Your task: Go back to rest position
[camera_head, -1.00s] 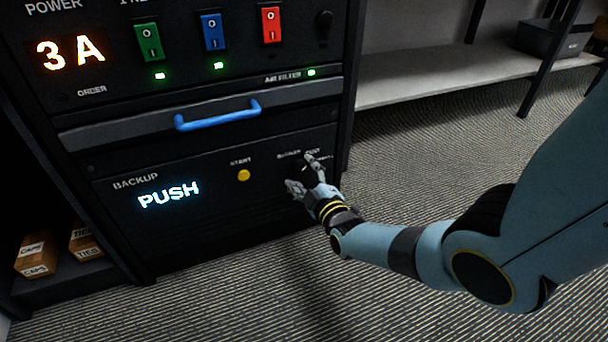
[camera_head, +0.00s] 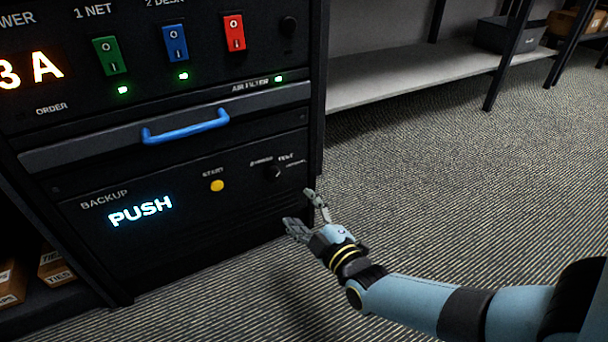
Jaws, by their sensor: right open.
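My right gripper (camera_head: 307,213) is open and empty. It is in front of the lower right corner of the black rack cabinet (camera_head: 230,232), apart from the small dark knob (camera_head: 272,173) on the backup panel. My blue right arm comes in from the lower right. The backup panel shows a lit "PUSH" sign (camera_head: 140,212) and a yellow start button (camera_head: 217,186). My left gripper is not in view.
Above the panel is a drawer with a blue handle (camera_head: 186,126), below green (camera_head: 110,56), blue (camera_head: 175,43) and red (camera_head: 234,33) switches. A grey shelf (camera_head: 410,78) stands at the back. Carpet (camera_head: 450,190) right of the cabinet is clear. Small boxes (camera_head: 56,268) sit lower left.

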